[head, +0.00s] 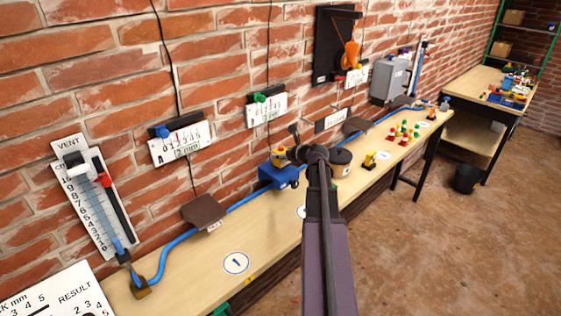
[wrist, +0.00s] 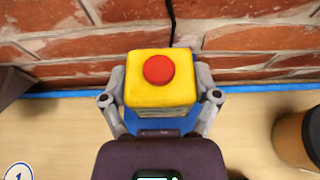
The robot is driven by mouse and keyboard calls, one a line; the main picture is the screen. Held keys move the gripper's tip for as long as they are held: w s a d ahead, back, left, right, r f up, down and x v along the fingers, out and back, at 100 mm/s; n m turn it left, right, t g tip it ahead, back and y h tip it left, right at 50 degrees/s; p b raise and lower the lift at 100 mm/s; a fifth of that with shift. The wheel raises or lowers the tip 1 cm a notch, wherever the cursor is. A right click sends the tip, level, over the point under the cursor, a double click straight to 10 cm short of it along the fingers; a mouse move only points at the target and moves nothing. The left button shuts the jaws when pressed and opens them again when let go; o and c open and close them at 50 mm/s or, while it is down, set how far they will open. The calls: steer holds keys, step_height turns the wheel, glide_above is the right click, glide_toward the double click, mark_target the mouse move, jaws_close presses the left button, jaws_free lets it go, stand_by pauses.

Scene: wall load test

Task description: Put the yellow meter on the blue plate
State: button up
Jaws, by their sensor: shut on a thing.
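The yellow meter (wrist: 160,90) is a small yellow block with a round red button on top. In the wrist view my gripper (wrist: 160,98) has one finger on each side of it and is shut on it. In the head view the meter (head: 279,157) shows at the end of my gripper (head: 285,154), directly over a blue block-like thing (head: 275,174) on the bench. Blue also shows below the meter in the wrist view (wrist: 160,133); this may be the blue plate. I cannot tell whether the meter touches it.
The long wooden bench (head: 200,262) runs along a brick wall. A brown flap (head: 204,210) juts out at left, and a blue hose (head: 180,244) runs along the back. The front left of the bench is mostly clear.

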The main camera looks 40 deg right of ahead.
steer(key=shift+f+b, duration=0.7)
steer(key=shift+f, duration=0.3)
steer(key=shift+f, duration=0.15)
steer(key=o, duration=1.1)
steer(key=shift+o, duration=0.2)
steer(key=shift+r, duration=0.25)
steer(key=p+v, duration=0.4)
steer(key=v, duration=0.8)
steer(key=shift+p, duration=0.3)
